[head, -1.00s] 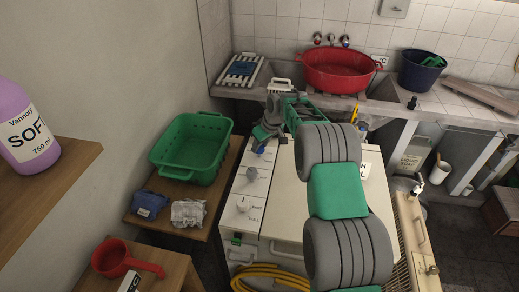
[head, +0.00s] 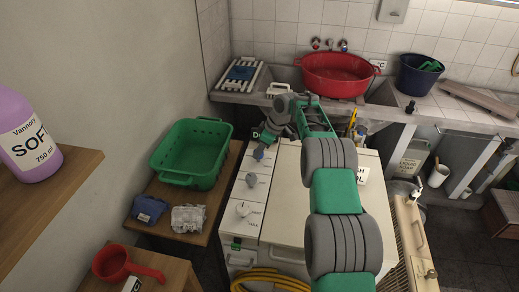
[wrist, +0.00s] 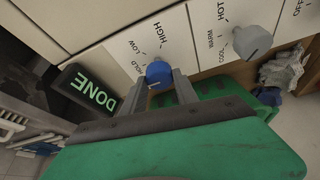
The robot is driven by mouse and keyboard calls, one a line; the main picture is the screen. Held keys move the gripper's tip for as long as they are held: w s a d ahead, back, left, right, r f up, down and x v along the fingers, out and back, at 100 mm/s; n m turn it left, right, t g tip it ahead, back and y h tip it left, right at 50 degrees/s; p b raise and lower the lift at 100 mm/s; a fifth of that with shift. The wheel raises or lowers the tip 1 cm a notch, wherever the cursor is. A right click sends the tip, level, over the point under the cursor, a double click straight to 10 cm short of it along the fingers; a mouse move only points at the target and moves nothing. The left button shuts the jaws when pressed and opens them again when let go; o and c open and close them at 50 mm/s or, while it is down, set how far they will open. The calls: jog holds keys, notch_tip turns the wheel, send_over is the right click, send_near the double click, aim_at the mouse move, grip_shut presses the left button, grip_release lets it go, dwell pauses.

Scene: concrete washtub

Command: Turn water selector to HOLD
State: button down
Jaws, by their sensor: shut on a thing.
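The water selector is a blue knob (wrist: 158,72) on the white panel of the washing machine, marked HIGH, LOW and HOLD in the wrist view. I cannot tell which mark the knob points to.
A grey knob (wrist: 252,42) marked HOT, WARM and COOL sits beside it, with a white knob (head: 243,209) nearer. A dark DONE sign (wrist: 88,90) stands close to my fingers. A green basket (head: 192,152) is left of the machine. A red basin (head: 337,75) stands behind.

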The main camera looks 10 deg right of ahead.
jog(key=c, duration=0.9)
grip_release()
jog(key=shift+c, duration=0.2)
jog(key=shift+r, duration=0.1)
jog(key=v, duration=0.7)
jog(key=shift+d+r, duration=0.15)
jog(key=shift+r, duration=0.15)
